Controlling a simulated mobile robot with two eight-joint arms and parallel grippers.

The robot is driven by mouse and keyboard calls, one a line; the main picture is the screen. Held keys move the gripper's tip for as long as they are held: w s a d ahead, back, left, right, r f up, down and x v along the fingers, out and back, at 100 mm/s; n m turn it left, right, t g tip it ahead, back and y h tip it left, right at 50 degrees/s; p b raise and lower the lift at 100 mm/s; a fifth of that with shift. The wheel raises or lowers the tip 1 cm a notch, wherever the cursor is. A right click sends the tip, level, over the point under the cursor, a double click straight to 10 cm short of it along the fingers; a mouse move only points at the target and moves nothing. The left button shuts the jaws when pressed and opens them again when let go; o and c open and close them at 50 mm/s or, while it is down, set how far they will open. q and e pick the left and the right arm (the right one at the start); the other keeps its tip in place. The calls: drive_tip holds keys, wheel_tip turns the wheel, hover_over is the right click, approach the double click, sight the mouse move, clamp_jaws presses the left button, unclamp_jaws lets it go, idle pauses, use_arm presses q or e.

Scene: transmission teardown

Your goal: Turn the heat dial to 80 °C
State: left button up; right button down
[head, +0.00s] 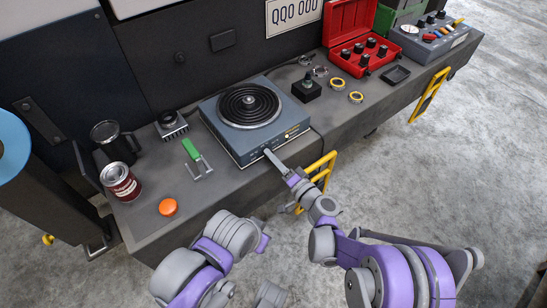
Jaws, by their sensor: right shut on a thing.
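The hot plate (225,137) is a blue-grey box with a round black coil top, standing on the dark bench. Its front panel carries small white markings and a yellow label. My right gripper (269,154) reaches up from below and is shut at the front panel, left of the label. It is closed on the heat dial there; the fingers hide the dial, so its setting cannot be read. My left arm is low in the middle of the picture; its gripper fingers cannot be made out.
Left on the bench are a green-handled tool (191,150), a red-labelled can (121,182), a black mug (115,148) and an orange button (168,207). Right are a black knobbed block (306,90), yellow rings (337,84) and a red case (345,25). Yellow rails (318,172) stick out in front.

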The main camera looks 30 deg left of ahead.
drive_tip(key=shift+n, duration=0.6)
drive_tip(key=shift+c, duration=2.4)
unclamp_jaws()
drive_tip(key=shift+d, duration=0.15)
drive_tip(key=v, duration=1)
drive_tip(key=shift+s+d+p, duration=0.2)
drive_tip(key=shift+d+p, duration=0.05)
drive_tip(key=shift+p, duration=0.15)
